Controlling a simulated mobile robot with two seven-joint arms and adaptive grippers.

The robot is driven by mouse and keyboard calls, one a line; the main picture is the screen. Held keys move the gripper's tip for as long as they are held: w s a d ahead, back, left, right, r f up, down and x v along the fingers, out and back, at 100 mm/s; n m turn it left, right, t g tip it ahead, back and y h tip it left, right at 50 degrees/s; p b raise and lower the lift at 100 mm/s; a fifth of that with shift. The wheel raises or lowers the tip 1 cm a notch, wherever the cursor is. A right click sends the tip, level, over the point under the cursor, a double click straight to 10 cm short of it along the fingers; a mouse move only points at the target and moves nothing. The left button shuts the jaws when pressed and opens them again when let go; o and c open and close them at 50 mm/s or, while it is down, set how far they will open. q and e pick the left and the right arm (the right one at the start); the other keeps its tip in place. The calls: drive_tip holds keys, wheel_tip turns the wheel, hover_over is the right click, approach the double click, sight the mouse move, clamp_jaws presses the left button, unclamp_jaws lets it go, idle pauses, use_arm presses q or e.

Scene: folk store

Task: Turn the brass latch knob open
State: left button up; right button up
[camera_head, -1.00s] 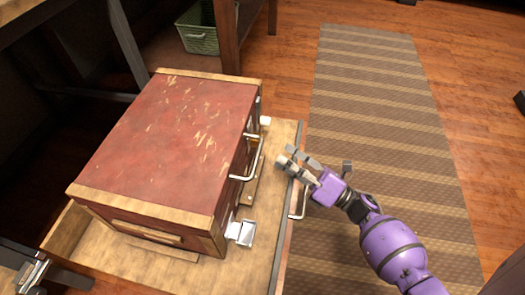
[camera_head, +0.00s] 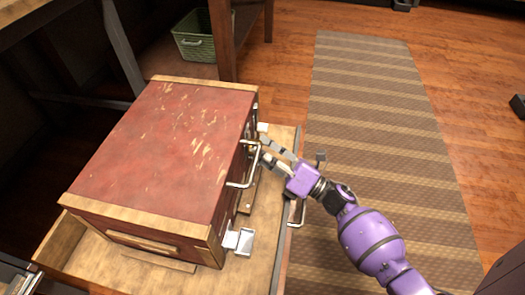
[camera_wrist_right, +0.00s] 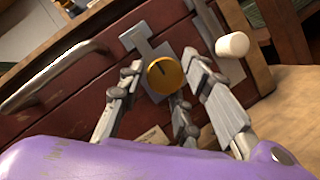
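The brass latch knob (camera_wrist_right: 166,75) is round and golden with a dark slot, on a grey metal plate (camera_wrist_right: 140,38) on the front of a red wooden box (camera_head: 165,150). My right gripper (camera_head: 265,152) is at the front of the box in the head view. In the head view the knob is mostly hidden by the gripper and box edge.
A silver bar handle (camera_wrist_right: 50,75) is left of the knob, and a white cylindrical peg (camera_wrist_right: 232,45) is to its right. The box stands on a wooden tray (camera_head: 265,205) with a metal handle (camera_head: 298,212). A green basket (camera_head: 196,46) is behind. A striped rug (camera_head: 365,110) lies to the right.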

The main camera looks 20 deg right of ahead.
drive_tip(key=shift+a, duration=0.1)
drive_tip(key=c, duration=0.5)
use_arm(q)
drive_tip(key=shift+s, duration=0.2)
drive_tip(key=shift+r, duration=0.15)
use_arm(e)
drive_tip(key=shift+r, duration=0.1)
